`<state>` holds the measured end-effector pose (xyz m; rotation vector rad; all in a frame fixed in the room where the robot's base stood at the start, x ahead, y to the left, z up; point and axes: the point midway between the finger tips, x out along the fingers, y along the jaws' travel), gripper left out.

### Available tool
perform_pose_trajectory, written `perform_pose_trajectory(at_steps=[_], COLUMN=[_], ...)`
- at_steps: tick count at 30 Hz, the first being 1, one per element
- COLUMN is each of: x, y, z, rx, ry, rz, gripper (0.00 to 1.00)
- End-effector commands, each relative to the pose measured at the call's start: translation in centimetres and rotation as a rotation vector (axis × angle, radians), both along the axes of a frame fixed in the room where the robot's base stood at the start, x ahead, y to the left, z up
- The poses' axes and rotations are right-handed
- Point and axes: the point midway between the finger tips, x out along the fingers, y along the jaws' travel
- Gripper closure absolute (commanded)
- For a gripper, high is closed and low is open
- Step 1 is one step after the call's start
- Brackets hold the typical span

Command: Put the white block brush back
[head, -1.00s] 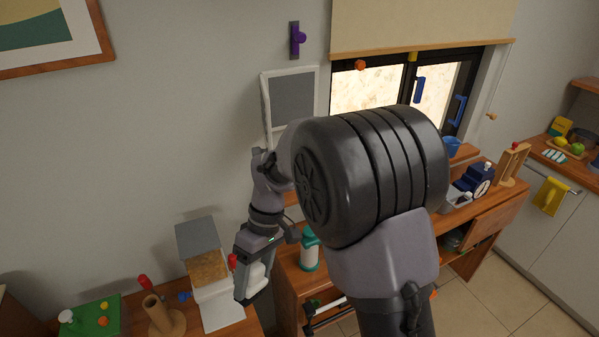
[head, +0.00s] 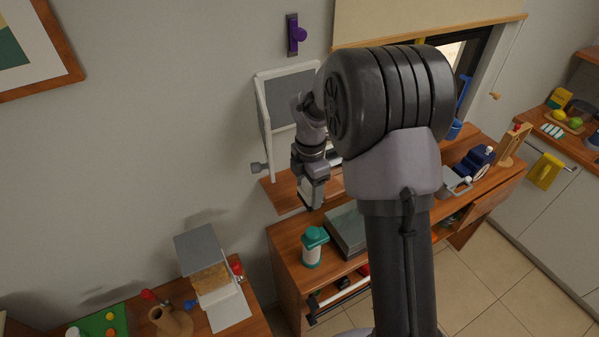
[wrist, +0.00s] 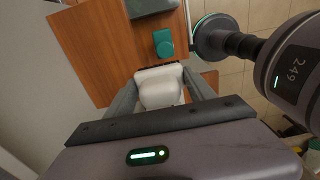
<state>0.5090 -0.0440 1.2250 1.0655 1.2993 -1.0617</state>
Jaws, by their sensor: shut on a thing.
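In the wrist view a smooth white block, which I take to be the white block brush (wrist: 160,90), sits between the two fingers of my gripper (wrist: 160,84). In the head view my gripper (head: 311,200) hangs in front of the small wooden wall shelf (head: 285,191), left of my large arm joint. The brush cannot be made out clearly there.
A teal-topped white canister (head: 313,248) stands on the wooden cabinet below my gripper, beside a grey flat box (head: 347,230). A white-framed grey panel (head: 292,100) is on the wall above the shelf. A grey-lidded dispenser (head: 212,275) stands lower left.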

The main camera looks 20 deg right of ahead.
Motion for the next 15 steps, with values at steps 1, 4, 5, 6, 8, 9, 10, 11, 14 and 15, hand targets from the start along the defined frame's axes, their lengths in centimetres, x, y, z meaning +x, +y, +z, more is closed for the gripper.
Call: perform_pose_trajectory(at_steps=[1,4,5,6,8,9,10,11,14,15], x=[1.6,4.7,5.5,6.5,7.7,8.2,8.6,8.8,9.8,9.6], y=[-0.1,-0.4,-0.4,-0.5,-0.6,-0.7,-0.7,-0.7,-0.8,-0.8], z=[0.0,-0.3,-0.4,-0.5,-0.6,-0.7,-0.7,-0.7,-0.9,-1.8], rx=[0.001,0.0,0.0,0.0,0.0,0.0,0.0,0.001,0.001,0.001], ry=[0.001,0.0,0.0,0.0,0.001,0.001,0.001,0.001,0.001,0.004], rz=[0.0,0.0,-0.001,-0.001,0.0,-0.001,-0.001,-0.001,-0.001,-0.001], gripper=[1.0,1.0,1.0,1.0,1.0,1.0,1.0,1.0,1.0,1.0])
